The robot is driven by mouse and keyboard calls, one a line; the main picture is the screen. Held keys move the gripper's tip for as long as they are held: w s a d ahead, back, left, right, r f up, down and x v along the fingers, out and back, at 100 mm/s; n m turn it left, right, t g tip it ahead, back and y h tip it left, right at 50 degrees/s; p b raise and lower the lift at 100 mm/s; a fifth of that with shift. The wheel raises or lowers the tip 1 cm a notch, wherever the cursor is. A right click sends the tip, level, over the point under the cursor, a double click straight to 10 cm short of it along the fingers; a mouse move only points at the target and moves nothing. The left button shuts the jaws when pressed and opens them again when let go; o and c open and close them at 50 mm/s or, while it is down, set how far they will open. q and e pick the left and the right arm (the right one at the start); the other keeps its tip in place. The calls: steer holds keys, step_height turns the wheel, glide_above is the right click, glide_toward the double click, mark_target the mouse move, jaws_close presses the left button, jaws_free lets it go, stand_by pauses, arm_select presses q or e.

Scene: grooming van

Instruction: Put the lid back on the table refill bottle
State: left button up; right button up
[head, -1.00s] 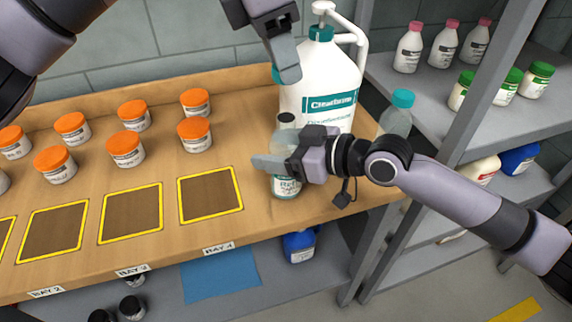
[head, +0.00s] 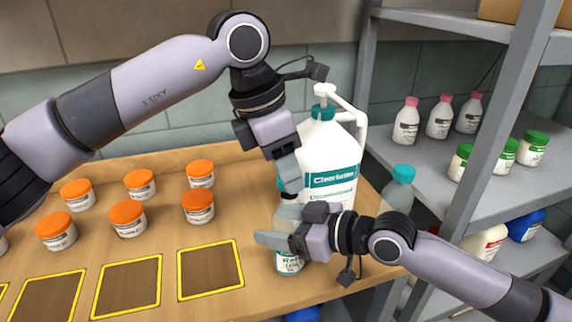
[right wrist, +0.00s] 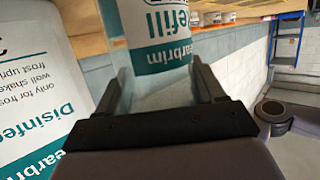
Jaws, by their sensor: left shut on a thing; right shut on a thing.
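The refill bottle (head: 289,263) stands on the table, a small clear bottle with a white and teal label. My right gripper (head: 278,240) is shut around its body from the right. In the right wrist view the bottle (right wrist: 160,45) sits between the two fingers (right wrist: 158,88). My left gripper (head: 290,180) points down from above, its fingertips at the bottle's top, shut on the black lid (head: 291,191). The lid is mostly covered by the fingers. I cannot tell whether it is seated on the neck.
A large white pump jug (head: 328,150) stands right behind the bottle, close to my left gripper. A teal-capped bottle (head: 398,192) is to the right. Several orange-lidded jars (head: 128,218) and yellow-framed squares (head: 210,270) lie left. A grey shelf (head: 470,150) stands right.

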arm_select(q)
steer(key=shift+f, duration=0.9)
steer(key=shift+f, duration=0.55)
steer(key=m+g, duration=0.1)
steer(key=m, duration=0.2)
steer(key=m+g, duration=0.1)
steer(key=m, duration=0.3)
steer(key=shift+w, duration=0.15)
steer(key=m+g, duration=0.1)
steer(key=m, duration=0.2)
steer(key=shift+w+d+m, duration=0.1)
steer(key=shift+m, duration=0.3)
steer(key=m+y, duration=0.1)
steer(key=m, duration=0.3)
steer(key=shift+g, duration=0.4)
steer(key=m+y, duration=0.1)
steer(key=m, duration=0.3)
steer(key=shift+d, duration=0.15)
steer(key=m, duration=0.2)
steer(key=m+y, duration=0.1)
steer(key=shift+d+m+g+y, duration=0.1)
steer(key=shift+m+g+y, duration=0.2)
steer(key=shift+m, duration=0.1)
steer(key=m, duration=0.3)
steer(key=m+y, duration=0.1)
steer(key=m, duration=0.2)
steer(key=shift+f+m+t+y, duration=0.1)
steer(key=shift+m+t+y, duration=0.2)
steer(key=shift+t, duration=0.1)
